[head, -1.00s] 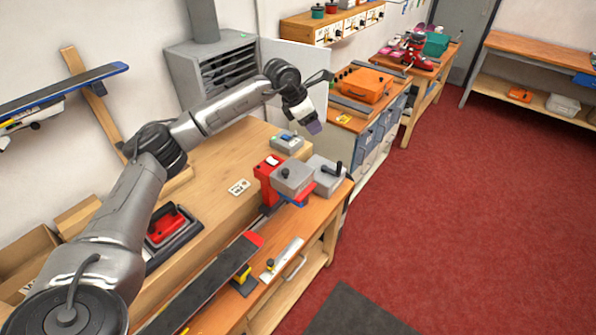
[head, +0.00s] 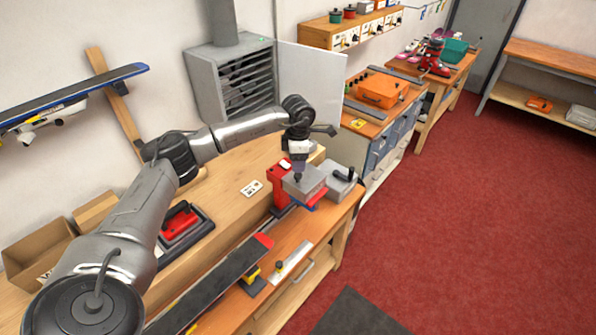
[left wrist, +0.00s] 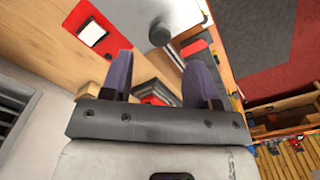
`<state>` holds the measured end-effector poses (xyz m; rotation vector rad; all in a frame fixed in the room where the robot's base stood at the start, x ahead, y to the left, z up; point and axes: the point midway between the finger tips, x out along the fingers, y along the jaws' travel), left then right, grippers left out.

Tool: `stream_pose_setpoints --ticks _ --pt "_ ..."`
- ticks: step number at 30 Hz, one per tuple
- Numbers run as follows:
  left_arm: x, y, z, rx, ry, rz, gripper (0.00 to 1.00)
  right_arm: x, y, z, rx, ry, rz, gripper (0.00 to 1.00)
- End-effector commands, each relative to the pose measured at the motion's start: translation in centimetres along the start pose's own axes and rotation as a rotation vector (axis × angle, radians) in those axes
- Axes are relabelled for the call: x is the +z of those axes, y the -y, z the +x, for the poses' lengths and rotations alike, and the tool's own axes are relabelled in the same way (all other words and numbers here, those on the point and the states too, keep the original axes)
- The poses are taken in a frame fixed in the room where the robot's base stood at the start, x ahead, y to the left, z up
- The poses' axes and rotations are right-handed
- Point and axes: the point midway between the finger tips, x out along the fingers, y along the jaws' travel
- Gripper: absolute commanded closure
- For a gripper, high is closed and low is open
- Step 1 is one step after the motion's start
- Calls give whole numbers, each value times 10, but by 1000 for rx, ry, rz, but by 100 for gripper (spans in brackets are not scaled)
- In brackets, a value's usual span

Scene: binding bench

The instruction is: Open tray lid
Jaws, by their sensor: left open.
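A grey metal box-like tray with a lid (head: 303,184) sits at the red stand on the bench. A dark round knob on top of the lid shows in the left wrist view (left wrist: 160,34). My left gripper (head: 299,173) points down just above the lid, at its knob. In the left wrist view, its two purple fingers (left wrist: 160,66) are apart with nothing between their tips, and the knob appears just beyond them. The lid looks closed. In the head view the gripper hides the knob. My right gripper is not in view.
A second grey box with a black handle (head: 342,183) stands close on the right. A red stand (head: 278,186) rises on the left. A long black board (head: 215,288) lies along the bench. A red iron (head: 181,219) rests farther left.

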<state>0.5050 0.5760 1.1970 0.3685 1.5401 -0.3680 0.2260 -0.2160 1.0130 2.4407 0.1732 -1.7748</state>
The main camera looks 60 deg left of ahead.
Motion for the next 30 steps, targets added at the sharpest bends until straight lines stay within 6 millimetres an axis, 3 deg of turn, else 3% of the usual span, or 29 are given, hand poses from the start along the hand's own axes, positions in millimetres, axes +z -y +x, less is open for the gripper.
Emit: stream_pose_setpoints --ticks 6,12,26,30 --pt "0 1 33 -2 -2 -1 45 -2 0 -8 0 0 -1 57" --pt "0 0 51 -1 -1 -1 45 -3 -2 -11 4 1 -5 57" --pt "0 0 58 0 1 -1 45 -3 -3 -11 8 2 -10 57" --pt "0 0 58 0 1 -1 59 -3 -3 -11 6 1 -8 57"
